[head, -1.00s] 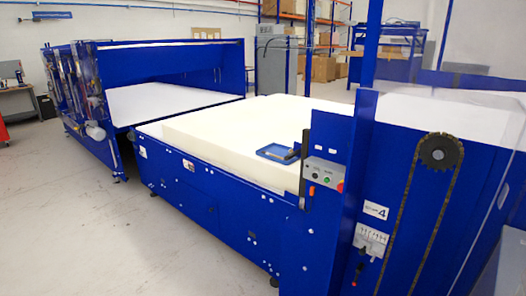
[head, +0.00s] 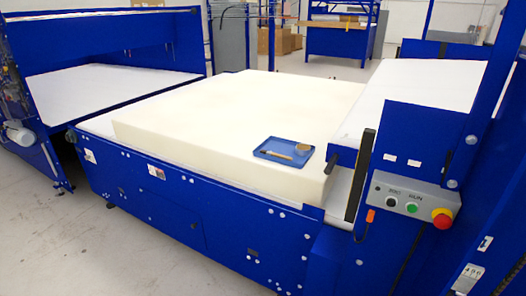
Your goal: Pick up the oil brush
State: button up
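A blue shallow tray (head: 262,153) lies on top of a thick cream foam block (head: 190,115), near the block's front right corner. In the tray lies a small light-brown, elongated object, which looks like the oil brush (head: 278,154). A small round tan container (head: 303,148) stands in the tray at its right end. The brush's fine detail is too small to make out. My gripper is not in view.
The foam rests on a blue machine (head: 180,205) with a white bed. A control box (head: 410,203) with a red emergency button (head: 441,218) sits at its right. Another blue machine (head: 110,75) stands at left. Grey floor (head: 40,235) is clear at front left.

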aim_at(264, 152)
jog(key=i+j, duration=0.25)
jog(key=z, duration=1.95)
jog(key=u, duration=1.95)
jog(key=i+j, duration=0.1)
jog(key=j, duration=0.15)
jog(key=i+j, duration=0.55)
jog(key=i+j+u, duration=0.1)
jog(key=i+j, duration=0.3)
jog(key=i, duration=0.2)
jog(key=i+l, duration=0.15)
jog(key=i, duration=0.2)
jog(key=i+l, duration=0.15)
jog(key=i, duration=0.15)
